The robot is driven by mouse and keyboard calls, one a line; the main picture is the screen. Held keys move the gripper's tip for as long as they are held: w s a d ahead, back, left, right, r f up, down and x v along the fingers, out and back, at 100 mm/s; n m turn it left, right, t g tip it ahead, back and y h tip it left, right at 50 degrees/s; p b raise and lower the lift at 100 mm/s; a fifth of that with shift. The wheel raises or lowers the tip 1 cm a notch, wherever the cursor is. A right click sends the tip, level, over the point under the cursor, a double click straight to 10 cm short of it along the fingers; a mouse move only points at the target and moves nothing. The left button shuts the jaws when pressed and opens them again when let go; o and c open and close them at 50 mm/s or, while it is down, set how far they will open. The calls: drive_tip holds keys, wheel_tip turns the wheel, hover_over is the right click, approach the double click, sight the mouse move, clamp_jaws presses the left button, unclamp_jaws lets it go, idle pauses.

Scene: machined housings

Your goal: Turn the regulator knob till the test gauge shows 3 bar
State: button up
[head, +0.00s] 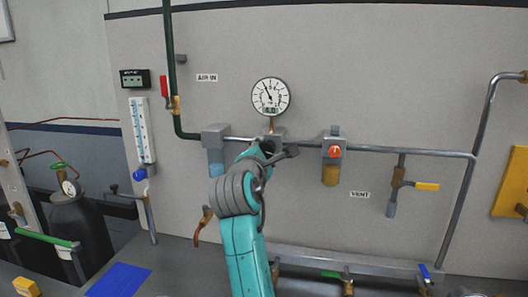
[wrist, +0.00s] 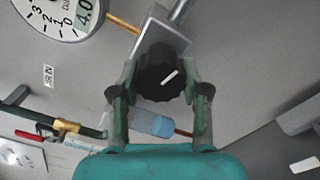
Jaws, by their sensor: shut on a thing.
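The regulator knob (wrist: 152,66) is black and ribbed with a white mark, below a grey block in the wrist view. My gripper (wrist: 160,90) is shut on the knob, one finger on each side. In the head view my arm hides most of the regulator. The round white test gauge (head: 270,91) stands above the regulator, its needle pointing up and slightly left; its numbers are too small to read there. The gauge (wrist: 50,12) is cut off in the wrist view, where part of its digital display reads 4.0.
A filter unit with a blue bowl (head: 215,150) stands left of the regulator. A unit with an orange-red knob (head: 334,151) stands to its right. A yellow-handled valve (head: 427,186) hangs farther right. Grey pipe (head: 420,152) runs along the panel.

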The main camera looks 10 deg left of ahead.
drive_tip(key=shift+f+n, duration=0.15)
drive_tip(key=shift+n, duration=1.05)
drive_tip(key=o, duration=1.1)
drive_tip(key=shift+o, duration=0.2)
drive_tip(key=s, duration=1.2)
drive_tip(key=shift+a, duration=0.15)
